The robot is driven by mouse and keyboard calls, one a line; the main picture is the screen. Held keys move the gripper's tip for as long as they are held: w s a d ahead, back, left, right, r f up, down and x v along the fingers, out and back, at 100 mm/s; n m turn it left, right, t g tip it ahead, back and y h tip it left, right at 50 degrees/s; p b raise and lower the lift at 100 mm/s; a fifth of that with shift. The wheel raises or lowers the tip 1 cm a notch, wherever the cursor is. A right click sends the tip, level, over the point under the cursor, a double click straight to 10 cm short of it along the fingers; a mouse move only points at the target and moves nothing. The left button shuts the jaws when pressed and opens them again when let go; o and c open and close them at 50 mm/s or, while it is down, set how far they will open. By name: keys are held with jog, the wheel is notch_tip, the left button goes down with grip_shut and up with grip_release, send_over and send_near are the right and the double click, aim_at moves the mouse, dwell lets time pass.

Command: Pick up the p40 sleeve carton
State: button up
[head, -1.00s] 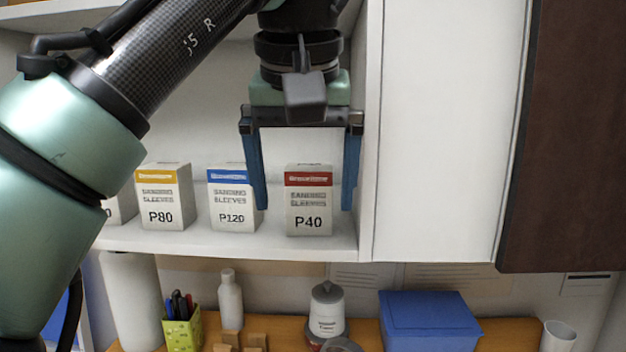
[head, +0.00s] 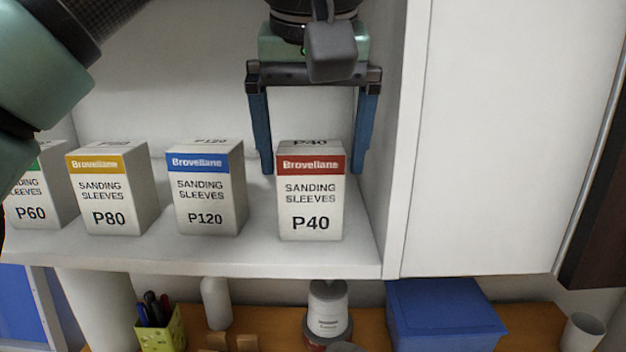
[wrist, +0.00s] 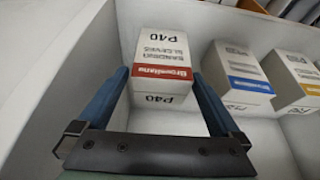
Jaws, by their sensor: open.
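The P40 sleeve carton (head: 311,200), white with a red band, stands upright on the white shelf (head: 250,262) near its right end. My gripper (head: 314,172) is open and points down, with its blue fingers on either side of the carton's upper part. In the head view the fingertips show at about the height of the red band, partly behind the carton's front. In the wrist view the carton (wrist: 163,60) shows between the open fingers (wrist: 160,85). I cannot tell whether either finger touches it.
The P120 carton (head: 205,195) stands to the left, then P80 (head: 110,195) and P60 (head: 35,205). The shelf's side wall (head: 392,140) is close on the right. Below are a wooden counter (head: 540,320), a blue box (head: 443,315) and a pen holder (head: 162,330).

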aim_at(310, 181)
jog(key=x, duration=0.4)
jog(key=shift+w+a+f, duration=0.25)
jog(key=shift+f, duration=0.05)
jog(key=shift+s+d, duration=0.1)
jog(key=shift+s, duration=0.05)
jog(key=shift+d, duration=0.15)
jog(key=shift+c, duration=0.7)
jog(key=c, duration=1.1)
jog(key=shift+r, duration=0.1)
